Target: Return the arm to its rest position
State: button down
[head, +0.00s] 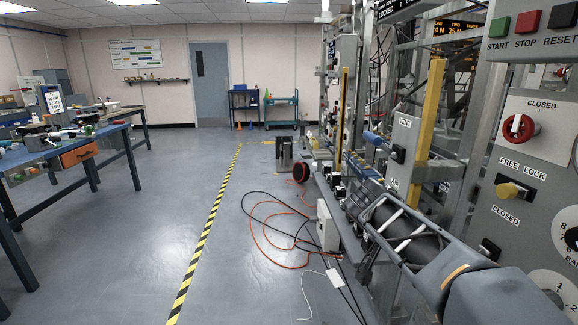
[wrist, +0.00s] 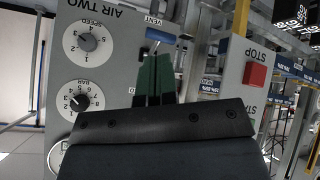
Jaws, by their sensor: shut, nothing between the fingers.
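My arm (head: 425,245) shows at the lower right of the head view, reaching forward and left along the machine frame. Its far end is hard to separate from the machine parts there. In the wrist view my gripper (wrist: 154,62) shows as two dark green fingers side by side, shut with nothing between them. The fingers point at a grey panel marked AIR TWO, just below the blue VENT handle (wrist: 161,36). I cannot tell whether the fingertips touch the panel.
A red STOP button (wrist: 255,75) is to the right. In the head view, a panel with a red knob (head: 518,128) stands close on the right. Cables (head: 270,225) lie on the floor; the striped-line aisle (head: 207,225) is clear.

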jog(key=s+a+r+n+t+y+p, duration=0.1)
jog(key=s+a+r+n+y+p, duration=0.7)
jog(key=p, duration=1.3)
notch_tip(320, 180, up, 3)
jog(key=s+a+n, duration=0.1)
jog(key=s+n, duration=0.1)
jog(key=shift+s+a+r+n+t, duration=0.15)
jog(key=shift+s+a+n+t, duration=0.25)
jog(key=shift+s+d, duration=0.1)
